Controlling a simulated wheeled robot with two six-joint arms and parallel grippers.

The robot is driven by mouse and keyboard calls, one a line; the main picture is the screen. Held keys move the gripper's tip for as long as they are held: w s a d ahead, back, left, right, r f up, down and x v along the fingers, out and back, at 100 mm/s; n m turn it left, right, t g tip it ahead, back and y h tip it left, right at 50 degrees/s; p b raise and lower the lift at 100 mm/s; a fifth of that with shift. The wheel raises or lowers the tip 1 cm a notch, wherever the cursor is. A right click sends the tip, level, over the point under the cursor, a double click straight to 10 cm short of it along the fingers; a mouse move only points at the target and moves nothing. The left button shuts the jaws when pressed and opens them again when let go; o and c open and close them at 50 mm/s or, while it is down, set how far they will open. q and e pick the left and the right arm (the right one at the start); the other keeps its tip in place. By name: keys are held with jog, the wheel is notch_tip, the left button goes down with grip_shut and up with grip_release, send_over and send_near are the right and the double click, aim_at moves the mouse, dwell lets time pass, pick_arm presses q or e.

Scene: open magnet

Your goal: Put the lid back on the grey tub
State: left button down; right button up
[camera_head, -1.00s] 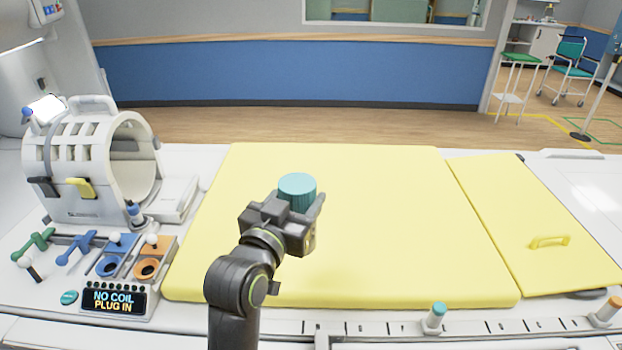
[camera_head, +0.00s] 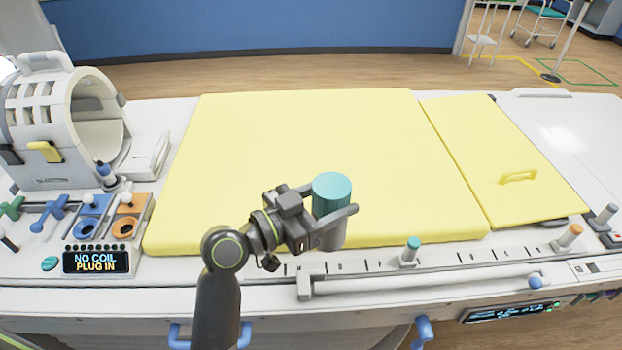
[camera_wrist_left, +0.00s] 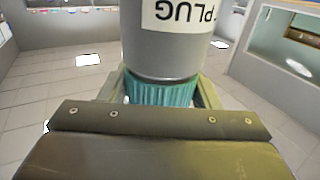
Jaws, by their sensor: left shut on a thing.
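The teal ribbed lid (camera_head: 331,194) is between the fingers of my left gripper (camera_head: 322,214), which is shut on it. The grey tub (camera_head: 331,238) is directly below the lid, upright and partly hidden by a finger. In the left wrist view the grey tub (camera_wrist_left: 168,52) shows a white label with "PLUG" upside down, and the teal lid (camera_wrist_left: 160,92) meets its end between the fingers. I cannot tell how firmly the lid sits. The tub is over the front edge of the yellow pad; contact below is unclear. My right gripper is not in view.
A wide yellow pad (camera_head: 300,130) covers the bench, with a yellow handled panel (camera_head: 490,160) at right. A white ring-shaped coil (camera_head: 60,125) and a plug panel (camera_head: 97,260) stand left. A teal-topped peg (camera_head: 410,252) stands on the front rail, right of the gripper.

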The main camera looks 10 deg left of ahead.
pick_arm(q)
jog(key=s+d+f+m+g+h, duration=0.1)
jog(key=d+f+m+g+h, duration=0.1)
jog(key=d+m+g+h, duration=0.1)
jog(key=shift+s+d+f+m+g, duration=0.4)
jog(key=shift+d+g, duration=0.5)
jog(key=shift+d, duration=0.3)
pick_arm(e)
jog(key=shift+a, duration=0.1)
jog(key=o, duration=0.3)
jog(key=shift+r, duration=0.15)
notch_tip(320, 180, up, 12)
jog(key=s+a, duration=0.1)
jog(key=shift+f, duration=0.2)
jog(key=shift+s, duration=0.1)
